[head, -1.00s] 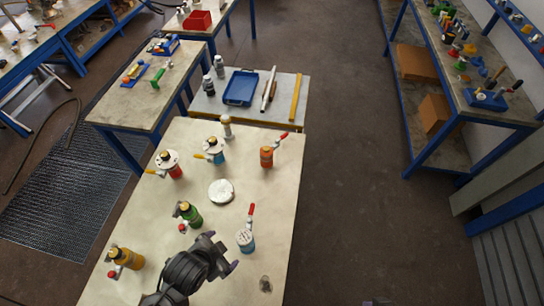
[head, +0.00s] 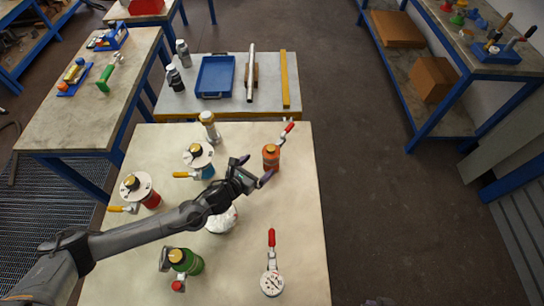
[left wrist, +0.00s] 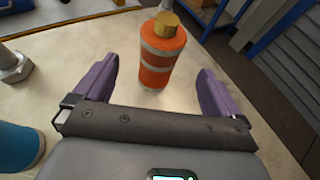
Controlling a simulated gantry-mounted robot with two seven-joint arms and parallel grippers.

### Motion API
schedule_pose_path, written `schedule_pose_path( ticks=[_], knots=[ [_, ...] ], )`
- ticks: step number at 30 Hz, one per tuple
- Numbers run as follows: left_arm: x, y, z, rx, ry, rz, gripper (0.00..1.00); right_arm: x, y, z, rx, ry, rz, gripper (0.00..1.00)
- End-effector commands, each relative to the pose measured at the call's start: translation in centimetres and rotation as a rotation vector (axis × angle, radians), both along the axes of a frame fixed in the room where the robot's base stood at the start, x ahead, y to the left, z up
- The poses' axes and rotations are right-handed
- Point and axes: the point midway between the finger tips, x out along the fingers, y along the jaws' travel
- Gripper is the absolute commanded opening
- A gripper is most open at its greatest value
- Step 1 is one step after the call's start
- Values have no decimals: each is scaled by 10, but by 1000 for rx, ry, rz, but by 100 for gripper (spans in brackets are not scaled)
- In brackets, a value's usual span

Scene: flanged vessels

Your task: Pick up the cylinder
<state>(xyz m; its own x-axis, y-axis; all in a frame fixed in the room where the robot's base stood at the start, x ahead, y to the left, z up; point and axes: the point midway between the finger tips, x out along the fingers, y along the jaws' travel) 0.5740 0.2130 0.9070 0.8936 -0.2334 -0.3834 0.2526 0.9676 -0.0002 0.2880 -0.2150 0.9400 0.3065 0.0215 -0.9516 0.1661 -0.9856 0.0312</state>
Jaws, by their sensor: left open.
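An orange cylinder (head: 271,157) with pale bands and a brass-coloured top stands upright at the right of the near table. It also shows in the left wrist view (left wrist: 160,62), ahead of my gripper and between the lines of its two fingers. My left gripper (head: 256,169) is open, with its purple fingertips just left of and in front of the cylinder. In the left wrist view my fingers (left wrist: 158,70) are spread wide on either side, with no visible contact.
A red-handled clamp (head: 287,132) is close behind the orange cylinder. A blue vessel (head: 203,170), a red one (head: 150,198) and a green one (head: 187,262) stand to the left. A white flanged piece (head: 272,283) with a red handle is in front. The table's right edge is near.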

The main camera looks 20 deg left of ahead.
Motion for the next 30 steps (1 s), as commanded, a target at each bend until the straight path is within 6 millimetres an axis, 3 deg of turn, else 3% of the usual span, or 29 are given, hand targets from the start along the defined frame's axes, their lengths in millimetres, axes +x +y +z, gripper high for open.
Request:
schedule_pose_path(
  ticks=[7, 17, 30],
  knots=[
    [31, -8, -13, 4, -4, -2, 98, -1, -3, -4, -8, 0, 3, 0],
    [49, -13, -21, 2, -3, -2, 98, -1, -2, -6, -5, 0, 1, 0],
    [87, -21, -41, 1, -1, -2, 98, -1, 1, -12, 4, 1, -4, 0]
  ],
)
